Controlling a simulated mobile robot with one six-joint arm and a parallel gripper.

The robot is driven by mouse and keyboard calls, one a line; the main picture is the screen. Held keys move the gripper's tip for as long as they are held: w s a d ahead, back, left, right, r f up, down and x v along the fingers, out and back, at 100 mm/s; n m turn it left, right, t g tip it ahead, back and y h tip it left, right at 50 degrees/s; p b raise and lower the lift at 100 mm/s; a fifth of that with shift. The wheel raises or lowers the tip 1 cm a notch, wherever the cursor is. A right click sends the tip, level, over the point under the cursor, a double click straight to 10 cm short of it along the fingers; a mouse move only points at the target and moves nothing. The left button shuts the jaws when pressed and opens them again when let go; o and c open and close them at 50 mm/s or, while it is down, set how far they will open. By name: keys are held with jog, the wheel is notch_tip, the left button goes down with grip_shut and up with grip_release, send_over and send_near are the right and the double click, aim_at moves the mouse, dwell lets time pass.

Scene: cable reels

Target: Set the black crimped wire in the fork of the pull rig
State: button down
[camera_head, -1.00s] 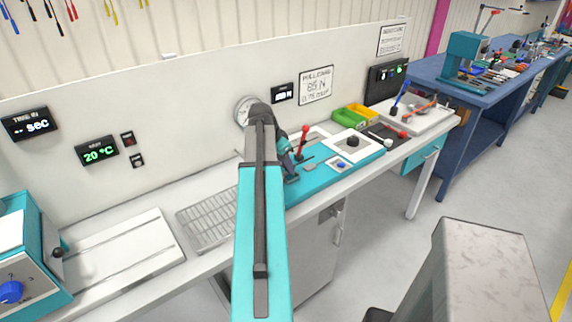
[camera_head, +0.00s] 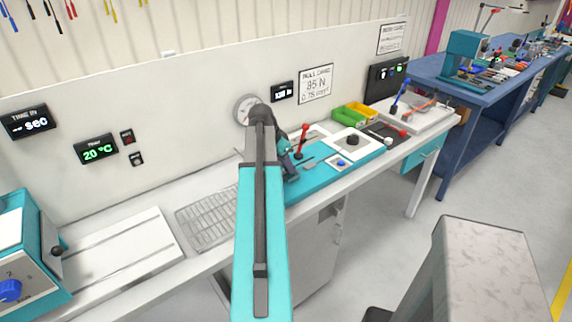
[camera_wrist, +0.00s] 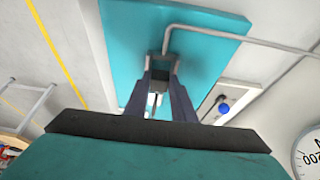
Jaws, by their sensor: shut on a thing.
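My gripper (camera_wrist: 159,65) is low over the teal base of the pull rig (camera_wrist: 118,48), shut on a small dark piece between its fingertips, which I take for the black crimped wire (camera_wrist: 157,73). A grey bent strand (camera_wrist: 240,42) runs from the fingertips off to the right; I cannot tell if it is part of the wire or of the rig. In the head view the rig (camera_head: 318,182) lies on the bench, and my arm hides much of its left end. I cannot make out the fork or whether the wire touches it.
A red-knobbed lever (camera_head: 303,138) stands on the rig near my wrist. A wire rack (camera_head: 205,218) lies to the left.

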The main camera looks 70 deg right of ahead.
jog(key=shift+f+b, duration=0.45)
jog(key=shift+f, duration=0.45)
jog(key=c, duration=1.4)
grip_release()
jog(key=shift+a, duration=0.1)
jog(key=shift+w+r, duration=0.1)
jog(key=shift+w, duration=0.05)
jog(key=shift+w+r, duration=0.15)
jog(key=shift+r, duration=0.25)
jog(key=s+b+v, duration=0.1)
jog(key=b+v, duration=0.1)
jog(key=v, duration=1.1)
jog(key=shift+a+b, duration=0.15)
jog(key=shift+b, duration=0.25)
notch_tip(320, 180, up, 11)
jog(key=p, duration=0.7)
